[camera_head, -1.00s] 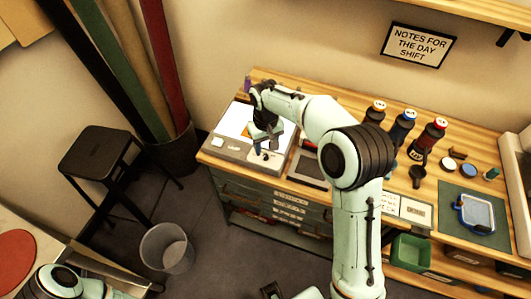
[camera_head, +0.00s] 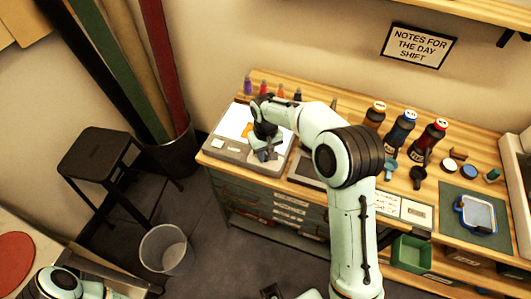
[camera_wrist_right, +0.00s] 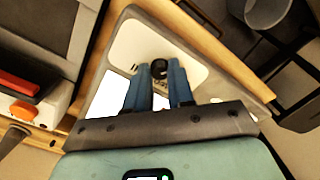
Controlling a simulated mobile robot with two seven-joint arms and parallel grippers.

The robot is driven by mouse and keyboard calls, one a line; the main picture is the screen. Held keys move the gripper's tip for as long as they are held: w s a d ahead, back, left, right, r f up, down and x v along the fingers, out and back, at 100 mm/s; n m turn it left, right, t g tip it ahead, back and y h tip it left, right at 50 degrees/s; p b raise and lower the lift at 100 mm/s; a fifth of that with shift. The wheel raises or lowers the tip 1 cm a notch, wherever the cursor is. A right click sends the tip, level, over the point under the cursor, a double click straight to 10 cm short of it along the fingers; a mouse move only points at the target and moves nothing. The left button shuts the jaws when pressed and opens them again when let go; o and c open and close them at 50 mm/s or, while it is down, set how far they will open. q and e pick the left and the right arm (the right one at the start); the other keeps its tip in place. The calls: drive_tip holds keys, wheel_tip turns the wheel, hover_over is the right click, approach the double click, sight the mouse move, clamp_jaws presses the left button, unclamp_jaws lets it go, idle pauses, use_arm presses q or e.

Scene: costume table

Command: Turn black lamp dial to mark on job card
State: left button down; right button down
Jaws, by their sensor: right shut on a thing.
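The lamp is a pale grey light box (camera_head: 222,150) with a bright white panel, at the left end of the wooden bench. Its black dial (camera_wrist_right: 159,66) shows in the right wrist view on the box's pale front strip, with small marks beside it. My right gripper (camera_head: 266,154) reaches down over that strip and hides the dial in the head view. In the wrist view its blue fingers (camera_wrist_right: 161,73) are shut on the dial, one on each side. White printed cards (camera_head: 402,208) lie at the bench's front; their marks are too small to read. My left gripper is out of view.
Several bottles (camera_head: 404,128) stand right of my right arm, near black and blue scoops (camera_head: 417,176). Small coloured bottles (camera_head: 264,88) line the back left. A green mat (camera_head: 490,203) holds a blue-rimmed tray. A bin (camera_head: 165,250) and black stool (camera_head: 98,155) stand left.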

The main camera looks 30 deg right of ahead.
drive_tip(key=m+p, duration=0.1)
drive_tip(key=m, duration=0.5)
drive_tip(key=m+p, duration=0.1)
drive_tip(key=m, duration=0.5)
drive_tip(key=shift+r+m, duration=0.1)
drive_tip(key=shift+m, duration=0.3)
drive_tip(key=m+p, duration=0.1)
drive_tip(key=m, duration=0.4)
drive_tip(key=shift+p, duration=0.4)
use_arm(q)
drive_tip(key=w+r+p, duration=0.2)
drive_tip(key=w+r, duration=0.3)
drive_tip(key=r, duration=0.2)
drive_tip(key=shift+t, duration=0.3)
use_arm(e)
drive_tip(key=m, duration=0.5)
drive_tip(key=shift+m, duration=0.4)
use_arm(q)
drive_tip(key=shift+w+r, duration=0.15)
use_arm(e)
drive_tip(key=c, duration=1)
unclamp_jaws()
